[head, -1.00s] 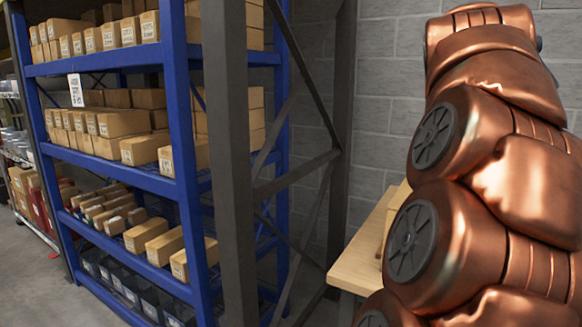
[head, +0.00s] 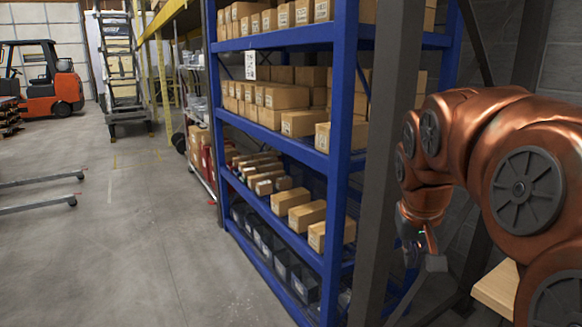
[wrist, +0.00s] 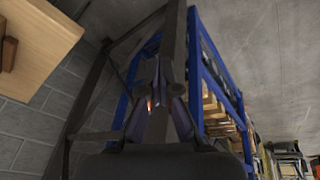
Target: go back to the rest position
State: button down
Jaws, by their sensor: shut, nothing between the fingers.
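My copper-coloured arm fills the right side of the head view, bent over with its end hanging low. My gripper (head: 418,255) is at that end, beside the dark grey upright at the near end of the blue shelving. In the wrist view my gripper (wrist: 162,92) shows as dark fingers at the middle, brought together and empty. The fingers point toward the grey post and the shelving. No object is held.
A blue shelf rack (head: 340,140) with boxes stands left of my arm. A grey post (head: 395,130) is close to the gripper. A wooden table (head: 497,290) is at the lower right. Open concrete floor (head: 120,235) lies left. An orange forklift (head: 45,85) is far back.

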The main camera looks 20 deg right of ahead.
jog(key=s+a+f+n+g+y, duration=0.1)
jog(key=a+f+n, duration=0.1)
jog(key=a+f, duration=0.35)
jog(key=s+a+f+n+g+y, duration=0.1)
jog(key=a+f, duration=0.2)
jog(key=a, duration=0.5)
jog(key=s+a+f+n+g+y, duration=0.1)
jog(key=s+a+f+n+g, duration=0.2)
jog(key=s+a+f, duration=0.7)
notch_tip(320, 180, up, 21)
jog(key=s+t+p, duration=0.1)
jog(key=p, duration=1.7)
jog(key=shift+s+p, duration=0.35)
jog(key=shift+f, duration=0.1)
